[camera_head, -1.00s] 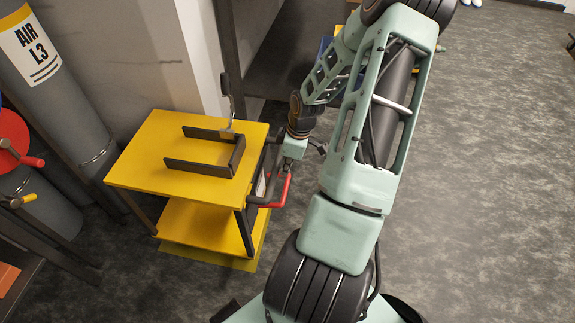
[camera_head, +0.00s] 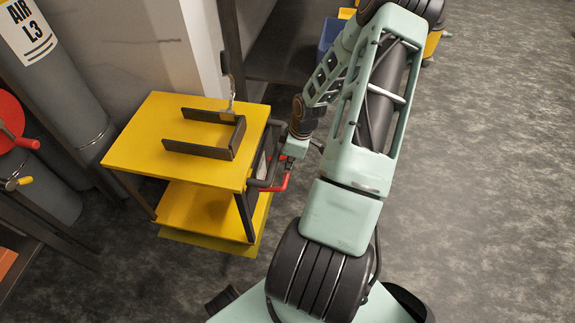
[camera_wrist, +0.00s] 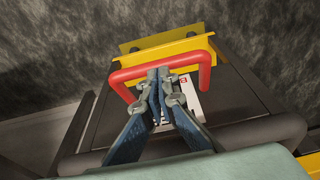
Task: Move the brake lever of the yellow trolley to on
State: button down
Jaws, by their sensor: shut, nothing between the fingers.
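The yellow trolley (camera_head: 150,150) stands at left centre in the head view, with a yellow lower shelf and a dark push bar on its right side. Its red U-shaped brake lever (camera_head: 276,188) sits low by that side; it also shows in the wrist view (camera_wrist: 186,61). My gripper (camera_wrist: 159,72) is shut and empty, with its fingertips at the lever's crossbar, between its two side arms. I cannot tell whether they touch it. In the head view my gripper (camera_head: 288,165) is small and partly hidden. A white label (camera_wrist: 190,97) lies partly hidden behind the fingers.
A dark bracket (camera_head: 200,150) lies on the trolley top. Grey gas cylinders (camera_head: 60,85) stand at the left. A blue bin (camera_head: 330,36) is behind my arm. The grey floor (camera_head: 480,180) on the right is clear.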

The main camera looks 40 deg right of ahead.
jog(key=shift+s+d, duration=0.1)
jog(key=shift+s, duration=0.05)
jog(key=shift+s+f+p, duration=0.1)
jog(key=shift+f+p, duration=0.1)
jog(key=shift+p, duration=0.25)
jog(key=shift+d+f+t+y, duration=0.1)
jog(key=shift+f+t+y, duration=0.1)
jog(key=shift+t+y, duration=0.15)
jog(key=shift+s+d+f+t+y+p, duration=0.15)
jog(key=shift+s+f+t+y+p, duration=0.1)
jog(key=shift+f+t+p, duration=0.15)
notch_tip(320, 180, down, 7)
jog(key=b, duration=0.2)
jog(key=shift+s+d+r+t+y, duration=0.15)
jog(key=shift+s+d+t+y, duration=0.15)
jog(key=shift+s+d+t, duration=0.15)
jog(key=shift+w+a+r, duration=0.1)
dwell(0.3)
